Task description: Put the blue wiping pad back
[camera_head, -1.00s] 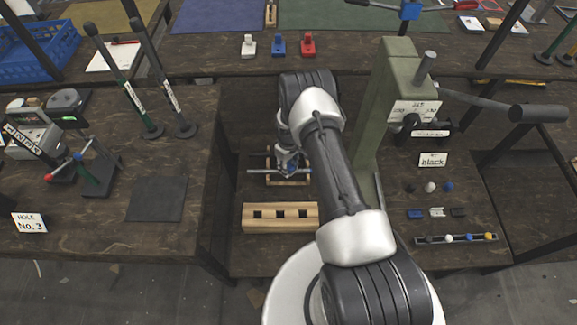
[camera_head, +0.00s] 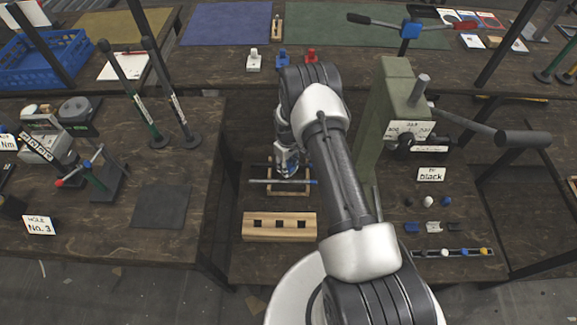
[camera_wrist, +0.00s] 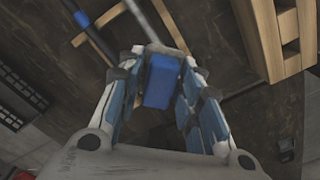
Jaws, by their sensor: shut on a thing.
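A small blue block (camera_wrist: 160,82), which looks like the blue wiping pad, sits between the fingers of my gripper (camera_wrist: 158,62) in the wrist view. The gripper is shut on it. In the head view my gripper (camera_head: 288,168) hangs over the bench beside a small wooden frame (camera_head: 288,191) with a rod across it. The pad is hard to make out there. At the back, a row of small knobbed blocks, white (camera_head: 253,61), blue (camera_head: 281,60) and red (camera_head: 311,56), stands on the far table.
A wooden block with square holes (camera_head: 280,227) lies in front of the frame. A green press (camera_head: 385,120) with a long lever (camera_head: 525,138) stands to the right, near small parts and a "black" label (camera_head: 431,175). A dark mat (camera_head: 160,205) lies on the left bench.

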